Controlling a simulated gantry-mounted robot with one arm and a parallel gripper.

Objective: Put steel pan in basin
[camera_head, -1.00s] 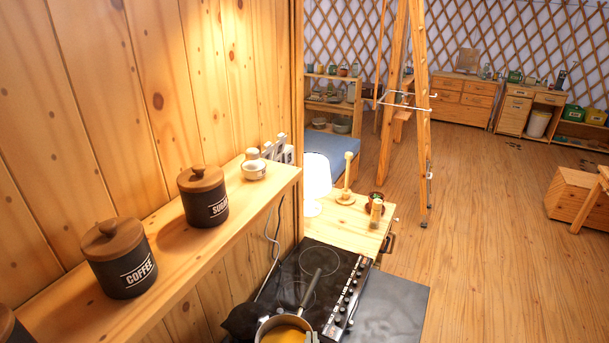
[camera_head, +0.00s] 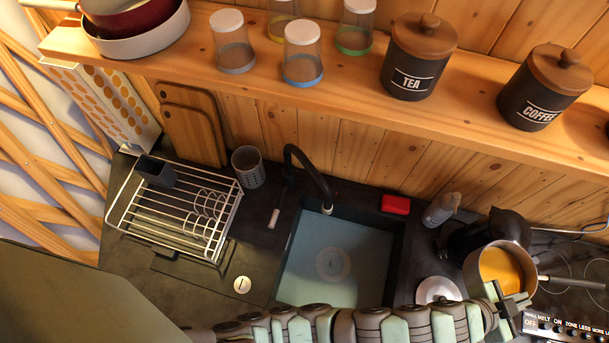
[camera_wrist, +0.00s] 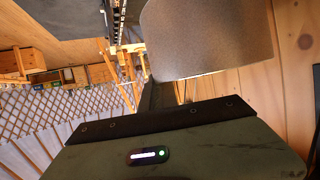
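The steel pan (camera_head: 480,268), orange-yellow inside, is at the right of the head view, beside the hob, with its handle pointing right over it. My gripper (camera_head: 511,303) is at the pan's near rim. I cannot tell whether its fingers are closed on the rim or whether the pan is lifted. In the wrist view a large curved grey surface (camera_wrist: 210,42), which looks like the pan's side, is close ahead; the fingertips are not clear there. The basin (camera_head: 310,262) is the square sink at the centre, left of the pan, and looks empty.
A black faucet (camera_head: 310,172) arches over the basin's back edge. A dish rack (camera_head: 180,215) stands left. A red sponge (camera_head: 396,204), grey bottle (camera_head: 440,210), black kettle-like object (camera_head: 505,226) and white round item (camera_head: 437,290) lie between basin and pan. A shelf (camera_head: 300,95) with jars overhangs behind.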

